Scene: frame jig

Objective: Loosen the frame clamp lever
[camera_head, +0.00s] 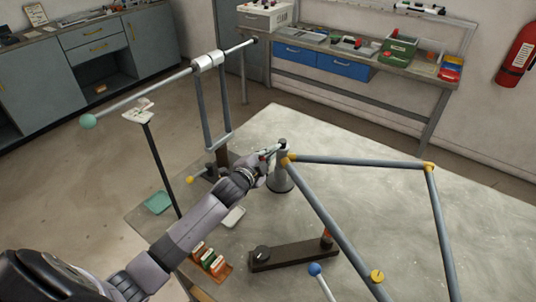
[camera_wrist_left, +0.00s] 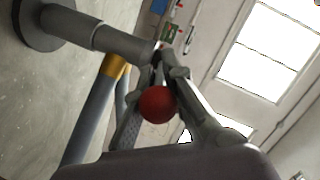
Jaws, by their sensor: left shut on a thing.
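The frame of grey tubes with yellow corner joints (camera_head: 333,160) extends over the table, one corner at a grey post with a wide conical base (camera_head: 280,178). My left gripper (camera_head: 272,154) is at the top of that post, beside the frame corner. In the left wrist view, the clamp lever's red ball knob (camera_wrist_left: 157,104) sits between the fingers of my left gripper (camera_wrist_left: 167,70), which is shut on the lever. The fingers hide most of the lever's shaft. The post (camera_wrist_left: 110,38) and a yellow joint (camera_wrist_left: 114,66) show beside the fingers. My right gripper is not in view.
A dark bar fixture (camera_head: 292,255) and a blue-knobbed rod (camera_head: 315,269) are at the front of the grey table (camera_head: 400,200).

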